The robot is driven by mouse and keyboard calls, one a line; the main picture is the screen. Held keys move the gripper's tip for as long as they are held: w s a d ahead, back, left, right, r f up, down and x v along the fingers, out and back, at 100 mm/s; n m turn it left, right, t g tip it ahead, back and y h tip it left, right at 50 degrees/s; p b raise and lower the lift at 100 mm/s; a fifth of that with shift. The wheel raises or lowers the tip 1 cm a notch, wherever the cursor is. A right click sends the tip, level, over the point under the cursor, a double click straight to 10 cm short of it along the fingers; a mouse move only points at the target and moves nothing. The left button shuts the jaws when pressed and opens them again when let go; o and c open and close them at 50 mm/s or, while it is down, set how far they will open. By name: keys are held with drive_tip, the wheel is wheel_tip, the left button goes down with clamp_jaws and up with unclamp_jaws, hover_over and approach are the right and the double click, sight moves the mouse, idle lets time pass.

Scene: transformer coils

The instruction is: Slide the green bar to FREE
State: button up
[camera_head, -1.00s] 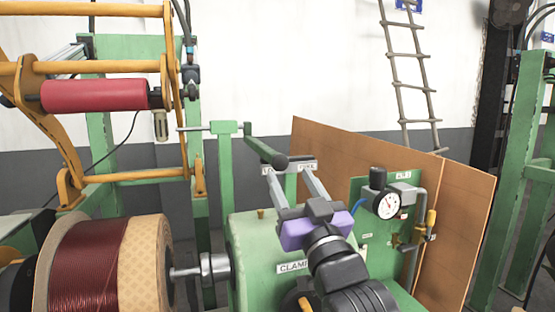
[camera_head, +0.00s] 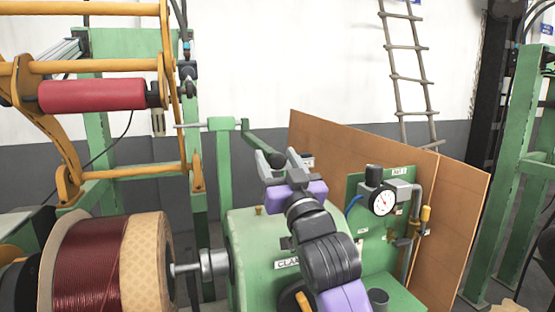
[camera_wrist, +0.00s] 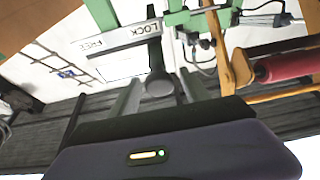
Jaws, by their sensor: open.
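The green bar (camera_head: 261,141) reaches out from a green post and ends in a dark round knob (camera_head: 277,159). In the wrist view the knob (camera_wrist: 158,87) hides part of the bar, whose shaded end (camera_wrist: 155,56) passes in front of the label plate (camera_wrist: 118,38). The plate reads FREE and LOCK, and the bar stands nearer the LOCK word. My gripper (camera_head: 279,157) is open, with one finger on either side of the knob. I cannot tell whether a finger touches it. In the head view my gripper hides most of the plate.
A green CLAMP housing (camera_head: 245,230) sits below my gripper. A pressure gauge (camera_head: 383,202) on a green panel and a brown board (camera_head: 345,150) stand to the right. A wound coil (camera_head: 85,265) and an orange frame with a red roller (camera_head: 95,95) are to the left.

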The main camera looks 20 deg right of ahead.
clamp_jaws()
idle(1.3)
